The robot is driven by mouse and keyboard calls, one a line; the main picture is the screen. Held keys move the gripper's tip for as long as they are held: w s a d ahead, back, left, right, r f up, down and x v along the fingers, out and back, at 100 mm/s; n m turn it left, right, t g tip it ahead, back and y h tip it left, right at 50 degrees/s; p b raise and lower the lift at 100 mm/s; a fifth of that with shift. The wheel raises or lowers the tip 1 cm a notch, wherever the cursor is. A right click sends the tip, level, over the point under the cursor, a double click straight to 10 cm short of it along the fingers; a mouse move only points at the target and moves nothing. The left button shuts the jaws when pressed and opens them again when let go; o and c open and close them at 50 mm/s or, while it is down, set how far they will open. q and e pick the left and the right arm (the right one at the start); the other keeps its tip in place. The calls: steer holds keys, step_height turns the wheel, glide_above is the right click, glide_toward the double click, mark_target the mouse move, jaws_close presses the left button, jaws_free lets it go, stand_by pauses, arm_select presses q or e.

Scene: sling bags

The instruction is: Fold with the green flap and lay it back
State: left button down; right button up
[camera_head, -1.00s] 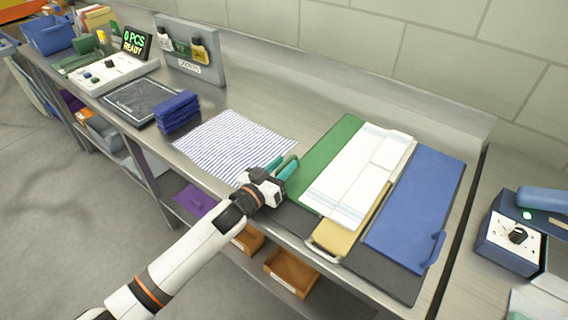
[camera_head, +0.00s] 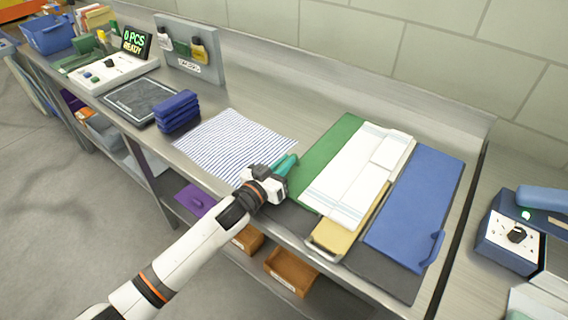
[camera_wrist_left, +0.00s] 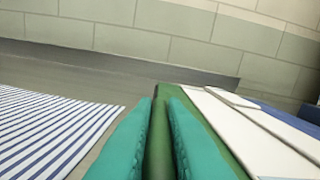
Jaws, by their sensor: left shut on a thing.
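The green flap (camera_head: 335,143) lies flat at the left of the folding board, and it also shows in the left wrist view (camera_wrist_left: 213,130). My left gripper (camera_head: 287,164) is at its near-left edge. In the left wrist view the teal fingers (camera_wrist_left: 160,110) are shut on a green edge part of the flap. A white cloth (camera_head: 352,175) with pale stripes lies folded in the middle, over the yellow board part (camera_head: 333,239), with a smaller folded layer at its far right. The blue flap (camera_head: 415,205) lies flat at the right. My right gripper is out of view.
A striped cloth (camera_head: 228,142) lies left of the board. Blue folded cloths (camera_head: 178,112) are stacked beyond it, near a dark pad (camera_head: 140,98). A wall edge runs behind the bench. A blue device (camera_head: 511,238) stands at the right.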

arm_select(q)
steer(key=shift+s+d+r+m+p, duration=0.1)
steer(key=shift+d+r+m+p, duration=0.05)
steer(key=shift+r+m+p, duration=0.4)
steer(key=r+m+p, duration=0.1)
steer(key=s+d+r+m+p, duration=0.1)
steer(key=r, duration=0.1)
steer(key=d+r+m+p, duration=0.1)
steer(key=p, duration=0.1)
steer(key=shift+s+r+m, duration=0.25)
steer(key=shift+r, duration=0.1)
steer(key=s+d+r+m+p, duration=0.1)
steer(key=s+d+m, duration=0.4)
steer(key=d+m, duration=0.2)
steer(key=s+d+r+m+p, duration=0.1)
steer(key=s+d+m, duration=0.4)
steer(key=d+m, duration=0.3)
steer(key=shift+s+r+m, duration=0.4)
steer(key=shift+m, duration=0.2)
